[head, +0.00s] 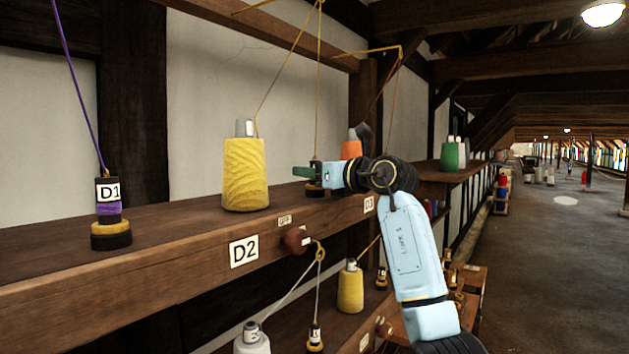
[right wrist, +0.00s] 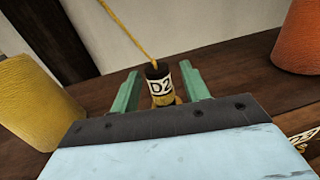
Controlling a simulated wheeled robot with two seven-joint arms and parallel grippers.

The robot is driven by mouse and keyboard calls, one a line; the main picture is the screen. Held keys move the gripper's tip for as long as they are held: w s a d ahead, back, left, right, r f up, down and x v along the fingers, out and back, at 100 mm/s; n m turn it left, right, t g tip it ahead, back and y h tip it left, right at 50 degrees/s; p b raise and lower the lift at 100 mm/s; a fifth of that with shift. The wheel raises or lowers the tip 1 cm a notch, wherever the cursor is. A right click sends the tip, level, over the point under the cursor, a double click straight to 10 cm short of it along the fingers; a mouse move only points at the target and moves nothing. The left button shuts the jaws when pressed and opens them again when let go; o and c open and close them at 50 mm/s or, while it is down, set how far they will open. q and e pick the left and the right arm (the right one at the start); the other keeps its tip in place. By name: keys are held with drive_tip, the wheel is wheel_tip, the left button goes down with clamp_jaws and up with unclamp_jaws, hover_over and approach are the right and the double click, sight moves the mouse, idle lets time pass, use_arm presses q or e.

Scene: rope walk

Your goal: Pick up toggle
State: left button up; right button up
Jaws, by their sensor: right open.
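The toggle labelled D2 (right wrist: 160,88) is a small dark cylinder with a white label and a yellowish lower part, with a yellow cord rising from its top. In the right wrist view it shows between the two green fingers of my right gripper (right wrist: 160,72), with a gap on either side. The gripper is open. In the head view the gripper (head: 303,171) is at the shelf, and it hides much of the toggle, whose dark base (head: 315,191) shows below the fingers. My left gripper is not in view.
A yellow cone (head: 245,175) stands left of the toggle and an orange cone (head: 351,146) right of it. Another toggle, D1 (head: 110,208), stands far left on the wooden shelf (head: 170,245). A brown knob (head: 296,239) sticks out from the shelf front. Cords hang from above.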

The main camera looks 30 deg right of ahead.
drive_tip(key=shift+s, duration=0.1)
drive_tip(key=c, duration=1)
clamp_jaws()
drive_tip(key=shift+r, duration=0.1)
